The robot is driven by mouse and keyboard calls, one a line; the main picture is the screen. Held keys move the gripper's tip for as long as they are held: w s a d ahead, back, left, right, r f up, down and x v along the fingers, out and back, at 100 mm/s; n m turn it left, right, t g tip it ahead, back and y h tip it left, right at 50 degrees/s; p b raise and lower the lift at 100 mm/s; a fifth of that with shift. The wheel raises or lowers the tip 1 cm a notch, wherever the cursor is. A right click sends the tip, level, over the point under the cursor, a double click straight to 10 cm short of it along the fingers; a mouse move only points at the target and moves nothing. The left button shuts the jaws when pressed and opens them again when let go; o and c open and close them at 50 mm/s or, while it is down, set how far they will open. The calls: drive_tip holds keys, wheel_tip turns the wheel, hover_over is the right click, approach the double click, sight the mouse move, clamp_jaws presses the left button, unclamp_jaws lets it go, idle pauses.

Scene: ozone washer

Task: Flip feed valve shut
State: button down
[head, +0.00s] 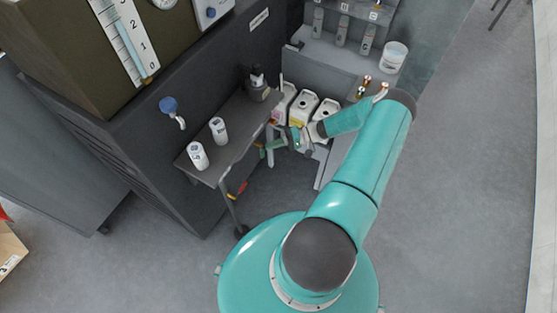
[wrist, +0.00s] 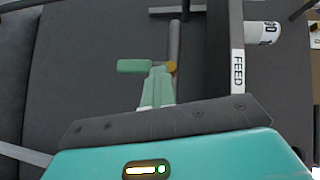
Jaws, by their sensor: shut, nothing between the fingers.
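The feed valve has a green paddle handle (wrist: 135,66), lying crosswise in the wrist view beside a brass fitting (wrist: 171,67) on a grey pipe (wrist: 174,38). The FEED label (wrist: 238,68) is on the bench edge to its right. My gripper (wrist: 159,73) is shut and empty, its green fingertips close to the handle's right end and the brass fitting. I cannot tell whether they touch. In the head view my gripper (head: 295,138) is at the bench's right end, by a small green part (head: 270,145); the valve is hard to make out there.
White jugs (head: 303,106) stand just behind my gripper. The dark bench (head: 228,150) holds two white bottles and a dark pump bottle. A red-handled valve (head: 238,190) hangs below its front edge. Open floor lies to the right.

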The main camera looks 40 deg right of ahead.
drive_tip(key=s+a+r, duration=0.6)
drive_tip(key=s+r, duration=0.2)
drive_tip(key=s, duration=0.2)
drive_tip(key=shift+s, duration=0.35)
drive_tip(key=shift+r, duration=0.1)
